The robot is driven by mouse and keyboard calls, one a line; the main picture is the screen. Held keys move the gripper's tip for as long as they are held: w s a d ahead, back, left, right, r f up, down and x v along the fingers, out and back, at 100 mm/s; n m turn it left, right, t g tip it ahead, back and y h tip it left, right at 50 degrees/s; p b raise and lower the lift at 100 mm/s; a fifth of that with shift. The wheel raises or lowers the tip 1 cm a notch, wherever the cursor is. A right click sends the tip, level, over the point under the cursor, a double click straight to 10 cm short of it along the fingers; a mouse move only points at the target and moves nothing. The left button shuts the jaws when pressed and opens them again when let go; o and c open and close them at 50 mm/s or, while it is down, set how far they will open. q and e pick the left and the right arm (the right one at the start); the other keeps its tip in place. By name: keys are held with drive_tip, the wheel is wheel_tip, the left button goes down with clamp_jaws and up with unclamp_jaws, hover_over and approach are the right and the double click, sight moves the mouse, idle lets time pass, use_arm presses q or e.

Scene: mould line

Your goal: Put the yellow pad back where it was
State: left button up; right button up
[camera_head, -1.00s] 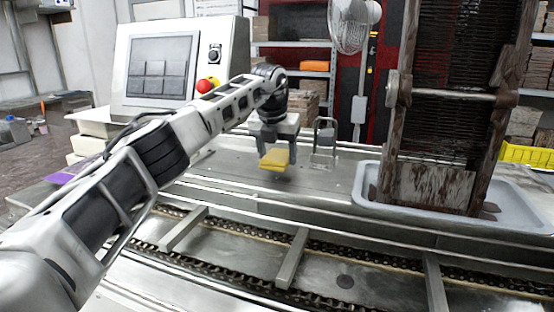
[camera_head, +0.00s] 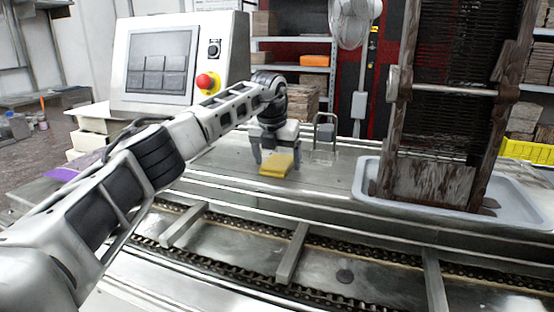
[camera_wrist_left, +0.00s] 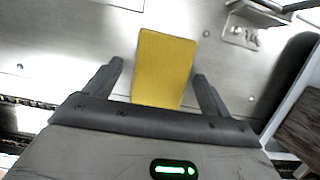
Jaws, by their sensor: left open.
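The yellow pad (camera_head: 276,165) lies on the metal machine top, behind the chain conveyor. It also shows in the left wrist view (camera_wrist_left: 164,68), between and ahead of the fingers, with a gap on each side. My left gripper (camera_head: 277,168) is directly over the pad, with its fingers open on either side of it. In the left wrist view the open left gripper (camera_wrist_left: 160,82) does not appear to touch the pad. My right gripper is not in view.
A metal handle bracket (camera_head: 325,132) stands just right of the pad. A grey tray (camera_head: 365,185) holding a tall rusty rack (camera_head: 440,180) is at the right. The control panel (camera_head: 165,62) stands behind my left arm. The chain conveyor (camera_head: 330,268) runs along the front.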

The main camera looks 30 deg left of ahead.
use_arm(q)
drive_tip(key=b+v, duration=0.1)
drive_tip(key=v, duration=1.1)
drive_tip(key=shift+d+f, duration=0.1)
